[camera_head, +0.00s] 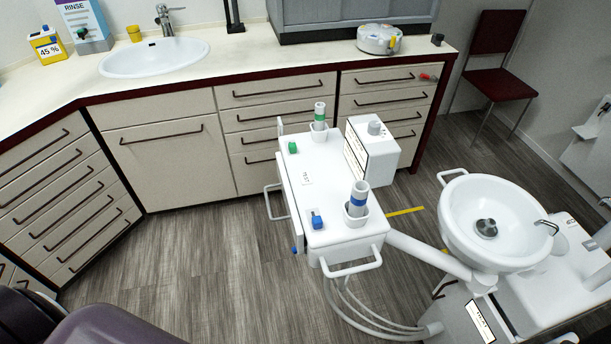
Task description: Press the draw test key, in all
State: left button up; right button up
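A white dental unit (328,194) with side handles stands in the middle of the view. On its top are a green key (293,147) at the far left and a blue key (317,219) nearer the front. A small printed label (307,178) lies between them; its text is too small to read surely. Which key is the draw test key, I cannot tell. Neither of my grippers is in view.
A white arm (436,256) joins the unit to a round spittoon basin (494,225) at right. Hoses hang below the unit. A corner counter (230,65) with drawers runs behind. A dark padded surface (125,325) fills the bottom left. Open floor (200,255) lies left of the unit.

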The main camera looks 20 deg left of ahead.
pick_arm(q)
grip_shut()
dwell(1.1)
